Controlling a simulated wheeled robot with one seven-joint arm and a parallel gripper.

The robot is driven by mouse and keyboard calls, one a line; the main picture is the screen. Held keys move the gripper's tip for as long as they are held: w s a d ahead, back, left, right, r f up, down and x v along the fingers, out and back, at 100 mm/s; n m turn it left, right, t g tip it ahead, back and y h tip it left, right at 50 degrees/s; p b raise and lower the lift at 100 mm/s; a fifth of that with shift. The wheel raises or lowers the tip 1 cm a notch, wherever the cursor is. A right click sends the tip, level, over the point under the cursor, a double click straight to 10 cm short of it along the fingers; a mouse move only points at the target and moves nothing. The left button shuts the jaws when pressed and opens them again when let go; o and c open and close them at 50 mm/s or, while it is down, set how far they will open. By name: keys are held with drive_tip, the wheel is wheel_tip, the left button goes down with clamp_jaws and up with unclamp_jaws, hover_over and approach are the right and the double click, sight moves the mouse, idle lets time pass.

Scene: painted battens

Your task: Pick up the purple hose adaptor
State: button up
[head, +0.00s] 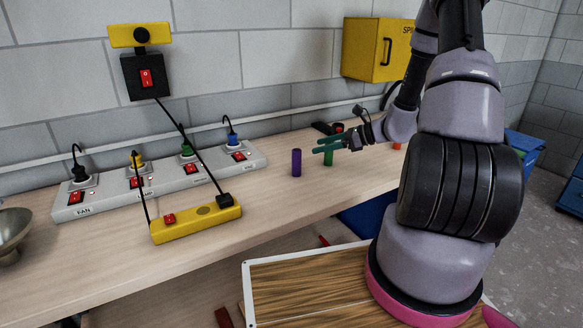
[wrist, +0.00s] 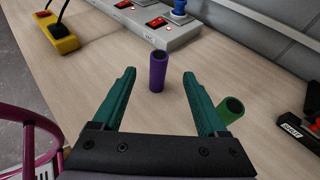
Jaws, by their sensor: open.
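The purple hose adaptor (head: 297,163) stands upright on the wooden workbench, right of the grey switch strip. It also shows in the wrist view (wrist: 157,72), ahead of my gripper and in line with the gap between the fingers. My gripper (head: 318,145) has green fingers and is open and empty, just right of the adaptor in the head view. In the wrist view my gripper's fingertips (wrist: 160,74) are spread wide on either side of the adaptor's line.
A green cylinder (wrist: 230,109) stands close beside my right finger; it also shows in the head view (head: 328,158). A grey switch strip (head: 165,182) and a yellow switch box (head: 196,219) lie left. A black tool (wrist: 298,127) lies right. Bare bench (head: 285,197) lies in front.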

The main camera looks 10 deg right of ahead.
sight(297, 153)
drive_tip(key=x, duration=0.4)
drive_tip(key=shift+w+a+f, duration=0.1)
drive_tip(key=shift+a, duration=0.15)
drive_tip(key=x, duration=0.5)
drive_tip(key=shift+f, duration=0.3)
clamp_jaws()
